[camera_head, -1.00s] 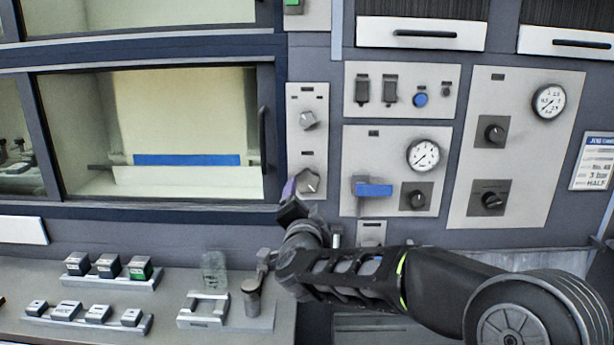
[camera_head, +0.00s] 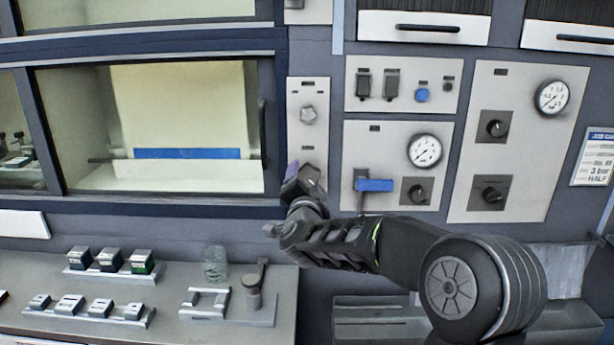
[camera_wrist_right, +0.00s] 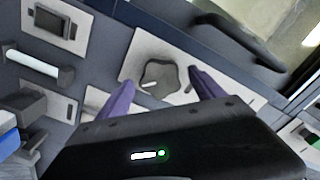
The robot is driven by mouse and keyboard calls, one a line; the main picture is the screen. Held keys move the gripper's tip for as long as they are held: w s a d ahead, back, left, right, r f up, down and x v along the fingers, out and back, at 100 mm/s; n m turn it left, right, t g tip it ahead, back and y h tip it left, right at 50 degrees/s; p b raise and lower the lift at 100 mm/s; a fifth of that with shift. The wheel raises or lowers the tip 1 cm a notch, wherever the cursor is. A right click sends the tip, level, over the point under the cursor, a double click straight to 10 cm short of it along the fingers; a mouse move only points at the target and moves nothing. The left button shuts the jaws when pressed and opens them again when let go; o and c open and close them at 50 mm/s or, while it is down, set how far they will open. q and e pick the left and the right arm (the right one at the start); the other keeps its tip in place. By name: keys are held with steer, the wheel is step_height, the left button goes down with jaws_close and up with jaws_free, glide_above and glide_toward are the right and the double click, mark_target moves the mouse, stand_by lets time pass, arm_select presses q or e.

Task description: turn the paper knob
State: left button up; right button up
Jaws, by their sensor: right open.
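My open right gripper (camera_head: 303,176) is in front of the lower part and hides the lower knob there. In the right wrist view a dark grey lobed knob (camera_wrist_right: 158,76) with a white pointer mark sits on a light plate, between the purple fingers of my right gripper (camera_wrist_right: 163,90). Gaps show on both sides, and contact cannot be made out. The panel labels are too small to read. My left gripper is out of view.
A blue-handled lever (camera_head: 375,185) sticks out just right of my right gripper. A black vertical window handle (camera_head: 263,135) is at its left. A bench with blocks and a glass jar (camera_head: 215,263) lies below. Gauges and black knobs fill the panels farther right.

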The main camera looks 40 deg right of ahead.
steer(key=shift+w+d, duration=0.4)
steer(key=shift+w, duration=0.2)
steer(key=c, duration=1.4)
